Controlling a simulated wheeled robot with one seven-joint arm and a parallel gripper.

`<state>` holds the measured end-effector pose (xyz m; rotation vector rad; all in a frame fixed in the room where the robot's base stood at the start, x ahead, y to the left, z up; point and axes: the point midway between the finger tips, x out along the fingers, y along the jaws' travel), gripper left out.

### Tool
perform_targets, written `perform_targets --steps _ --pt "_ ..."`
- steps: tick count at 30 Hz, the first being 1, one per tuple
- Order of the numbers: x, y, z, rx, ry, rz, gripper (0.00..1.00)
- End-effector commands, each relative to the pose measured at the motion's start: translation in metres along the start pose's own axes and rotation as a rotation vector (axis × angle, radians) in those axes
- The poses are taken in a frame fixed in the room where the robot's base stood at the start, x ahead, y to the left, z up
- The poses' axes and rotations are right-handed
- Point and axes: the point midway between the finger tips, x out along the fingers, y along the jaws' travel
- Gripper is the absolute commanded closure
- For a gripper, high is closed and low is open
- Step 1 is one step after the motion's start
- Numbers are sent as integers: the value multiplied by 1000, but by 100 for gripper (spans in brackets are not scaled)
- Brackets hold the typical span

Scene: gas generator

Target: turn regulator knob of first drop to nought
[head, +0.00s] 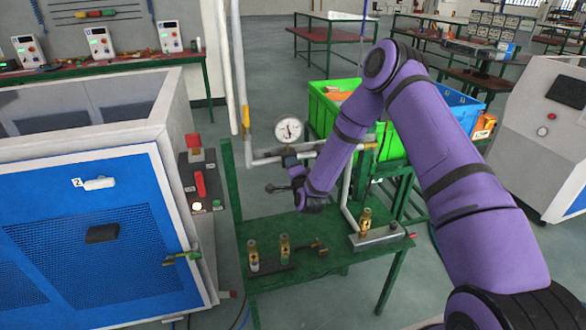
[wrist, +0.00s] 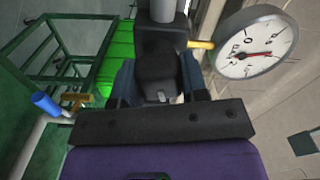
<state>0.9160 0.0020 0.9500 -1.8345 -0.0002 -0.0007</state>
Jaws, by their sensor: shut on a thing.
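The black regulator knob (wrist: 157,68) is in the middle of the wrist view, between the two blue-sided fingers of my gripper (wrist: 159,84). The fingers are shut on it from both sides. In the head view my gripper (head: 296,173) is just below the regulator body (head: 290,158), and the knob is hidden there. The round white pressure gauge (head: 288,130) stands above the regulator. It also shows at the upper right of the wrist view (wrist: 257,42), with a red needle; its value is too small to read.
A green table (head: 320,275) below my gripper carries several brass valve fittings. A blue-fronted cabinet (head: 90,235) stands at the left, with a red-handled switch panel (head: 199,183). Pipes rise behind the regulator, and a green crate (head: 325,112) stands behind my arm.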

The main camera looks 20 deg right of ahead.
Motion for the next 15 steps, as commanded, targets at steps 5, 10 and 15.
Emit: perform_targets --steps 5,10,15 --pt "-1 0 1 -170 -2 1 83" --pt "-1 0 2 -330 -4 0 83" --pt "-1 0 1 -492 -3 1 83"
